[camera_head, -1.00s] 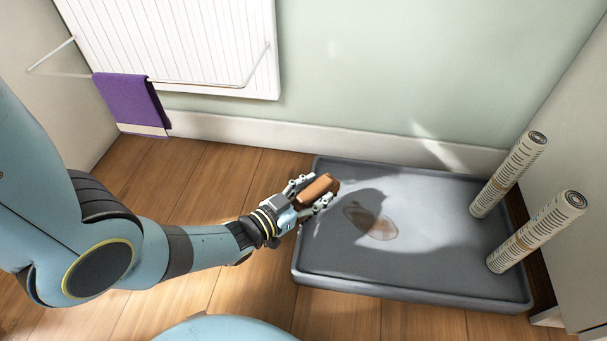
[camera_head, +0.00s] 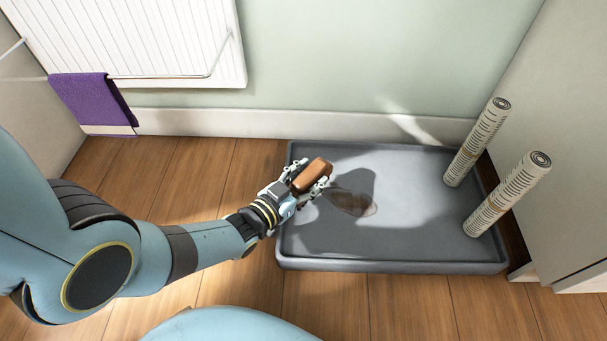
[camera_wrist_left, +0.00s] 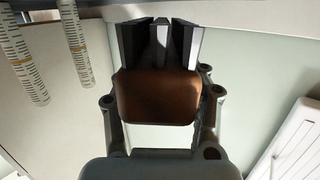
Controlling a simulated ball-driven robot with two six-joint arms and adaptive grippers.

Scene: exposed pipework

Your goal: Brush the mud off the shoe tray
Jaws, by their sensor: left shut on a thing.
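The shoe tray (camera_head: 400,240) is a dark grey, low-rimmed tray on the wooden floor against the wall. A brown mud patch (camera_head: 352,203) lies on its left half, partly in the shadow of my arm. My left gripper (camera_head: 309,181) is shut on a brown brush (camera_head: 313,174) and holds it above the tray's left part, to the left of the mud. In the left wrist view the brush's brown back (camera_wrist_left: 158,98) sits between the fingers, with dark bristle-like blocks (camera_wrist_left: 160,45) beyond it. My right gripper is not in view.
Two rolled papers or tubes (camera_head: 478,142) (camera_head: 508,195) stand tilted at the tray's right end, beside a pale cabinet (camera_head: 560,160). A white radiator (camera_head: 130,40) with a purple towel (camera_head: 92,100) on its rail is at the upper left. The tray's middle is clear.

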